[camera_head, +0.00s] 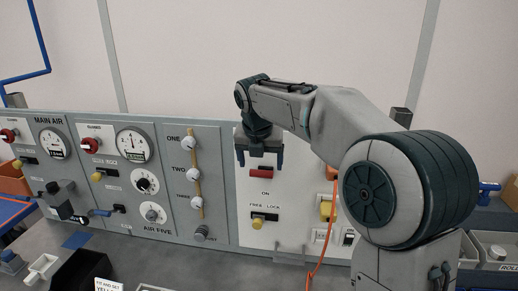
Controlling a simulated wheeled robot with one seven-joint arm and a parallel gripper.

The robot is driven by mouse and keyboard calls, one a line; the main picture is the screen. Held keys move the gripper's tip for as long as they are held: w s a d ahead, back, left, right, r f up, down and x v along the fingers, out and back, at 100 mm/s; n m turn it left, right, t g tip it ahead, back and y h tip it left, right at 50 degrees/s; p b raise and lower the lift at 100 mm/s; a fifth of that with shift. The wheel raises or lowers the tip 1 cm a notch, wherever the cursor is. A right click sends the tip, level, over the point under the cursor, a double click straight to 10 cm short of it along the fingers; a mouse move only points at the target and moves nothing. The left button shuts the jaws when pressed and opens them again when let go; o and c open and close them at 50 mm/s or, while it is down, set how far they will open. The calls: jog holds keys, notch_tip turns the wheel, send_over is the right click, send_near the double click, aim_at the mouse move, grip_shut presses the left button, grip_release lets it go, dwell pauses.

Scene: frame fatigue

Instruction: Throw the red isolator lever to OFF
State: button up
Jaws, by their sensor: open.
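The red isolator lever (261,174) shows as a short red bar on the white panel (250,228), just above a label reading ON. My gripper (260,163) is at the panel, just above the red lever in the picture. Its two blue fingers are spread apart, one toward each side of the lever, with nothing seen between them. I cannot tell whether the fingers touch the lever or how far they stand from the panel. The lever's upper part may be hidden by my gripper.
Gauges (133,145) and red knobs (91,145) fill the left panels. The grey bench (190,265) lies in front.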

jog(key=v, duration=0.6)
jog(key=shift+r, duration=0.25)
jog(key=s+d+f+m+b, duration=0.1)
jog(key=s+d+f+m, duration=0.3)
jog(key=s+f+m, duration=0.3)
jog(key=s+d+f+m+b, duration=0.2)
jog(key=s+d+f+m, duration=0.2)
jog(key=s+f+m, duration=0.3)
jog(key=s+d+f+m+b, duration=0.2)
jog(key=s+d+f+m, duration=0.3)
jog(key=s+m, duration=0.9)
jog(key=f+m, duration=0.2)
jog(key=m, duration=0.3)
jog(key=shift+m+y, duration=0.4)
